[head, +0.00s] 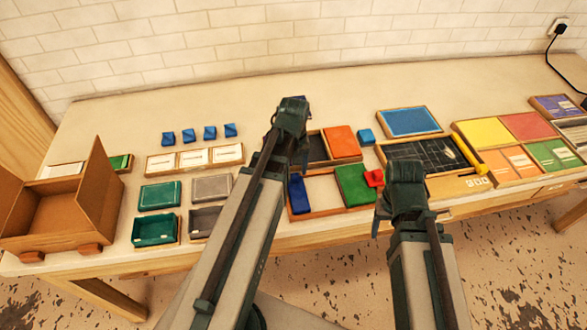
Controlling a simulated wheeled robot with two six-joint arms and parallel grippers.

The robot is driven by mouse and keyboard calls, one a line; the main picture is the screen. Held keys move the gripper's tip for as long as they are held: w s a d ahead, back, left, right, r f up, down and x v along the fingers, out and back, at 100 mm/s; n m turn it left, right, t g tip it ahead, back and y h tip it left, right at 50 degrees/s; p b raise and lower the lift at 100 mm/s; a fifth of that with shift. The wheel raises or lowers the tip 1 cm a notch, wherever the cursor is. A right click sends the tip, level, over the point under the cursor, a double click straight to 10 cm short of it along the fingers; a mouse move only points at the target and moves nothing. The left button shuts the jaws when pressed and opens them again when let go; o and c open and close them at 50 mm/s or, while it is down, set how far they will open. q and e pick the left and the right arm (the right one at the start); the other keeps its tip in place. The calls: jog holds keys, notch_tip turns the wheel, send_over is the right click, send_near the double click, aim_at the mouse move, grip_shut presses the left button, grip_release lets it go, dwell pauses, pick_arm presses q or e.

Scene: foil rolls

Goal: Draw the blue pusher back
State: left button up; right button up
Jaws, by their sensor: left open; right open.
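A blue block (298,194), which looks like the blue pusher, stands at the left end of a wooden tray (325,208). A green block (353,186) fills the right part of that tray, with a small red block (373,178) at its right edge. My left gripper (298,160) is over the tray's back left, just behind the blue block in the picture; whether they touch cannot be told. My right gripper (381,213) is at the tray's right front, near the red block. Both are open, their fingertips mostly hidden by my own arms.
A cardboard box (85,205) stands at the left. Small blue blocks (209,133) and lidded boxes (160,194) lie right of it. A tray with an orange panel (341,141), a small blue cube (366,136) and a black grid panel (425,157) lie behind. The back of the table is clear.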

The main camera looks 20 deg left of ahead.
pick_arm(q)
notch_tip(320, 180, up, 12)
jog(key=p, duration=1.1)
pick_arm(e)
notch_tip(320, 180, up, 12)
pick_arm(q)
jog(key=s+d+f+m+b, duration=0.4)
jog(key=d+m, duration=0.1)
jog(key=d, duration=0.4)
jog(key=s+d+f+m+y+b, duration=0.1)
jog(key=s+d+f+m+b, duration=0.4)
jog(key=d, duration=0.4)
jog(key=shift+s+m, duration=0.15)
jog(key=shift+m, duration=0.15)
pick_arm(e)
notch_tip(320, 180, down, 9)
pick_arm(q)
jog(key=shift+r, duration=0.1)
pick_arm(e)
jog(key=shift+w+a, duration=0.1)
